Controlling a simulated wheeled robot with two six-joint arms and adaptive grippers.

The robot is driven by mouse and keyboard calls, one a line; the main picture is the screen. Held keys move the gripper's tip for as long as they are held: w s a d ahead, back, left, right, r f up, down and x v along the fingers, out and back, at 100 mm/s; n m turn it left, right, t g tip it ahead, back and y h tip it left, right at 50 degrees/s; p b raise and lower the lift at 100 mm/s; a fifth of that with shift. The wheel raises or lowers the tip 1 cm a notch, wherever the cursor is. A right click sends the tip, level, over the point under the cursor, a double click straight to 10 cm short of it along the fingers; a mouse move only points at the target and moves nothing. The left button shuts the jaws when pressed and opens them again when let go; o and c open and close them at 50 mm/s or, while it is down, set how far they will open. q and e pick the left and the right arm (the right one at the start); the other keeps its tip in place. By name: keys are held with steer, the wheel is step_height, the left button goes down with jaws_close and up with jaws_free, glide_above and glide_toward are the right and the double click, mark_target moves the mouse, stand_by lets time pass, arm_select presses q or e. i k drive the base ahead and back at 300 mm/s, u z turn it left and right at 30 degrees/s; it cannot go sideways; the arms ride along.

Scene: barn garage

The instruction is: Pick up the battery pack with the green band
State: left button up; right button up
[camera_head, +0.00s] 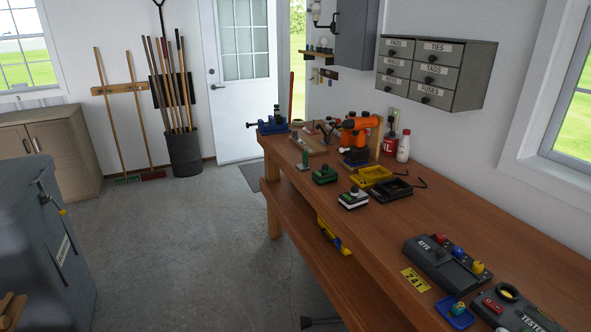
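Two small battery-like blocks stand near the front edge of the wooden workbench (420,222). One is a dark green block (325,176). The other is a black and pale block (353,200) with some green near its top, closer to me and a little to the right. They are too small to tell for certain which has a green band. Neither gripper can be made out. A dark grey piece (320,322) shows at the bottom edge, and I cannot tell what it is.
A yellow tray (371,177) and a black tray (404,187) lie behind the blocks. An orange drill (357,130) and a blue vise (272,124) stand farther back. A grey keys box (440,262) and tester (515,312) sit nearer. Floor to the left is open.

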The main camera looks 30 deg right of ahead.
mark_target(324, 176)
steer(key=z, duration=0.15)
steer(key=i, duration=1.05)
steer(key=z, duration=1.2)
steer(key=i, duration=0.75)
steer(key=z, duration=0.75)
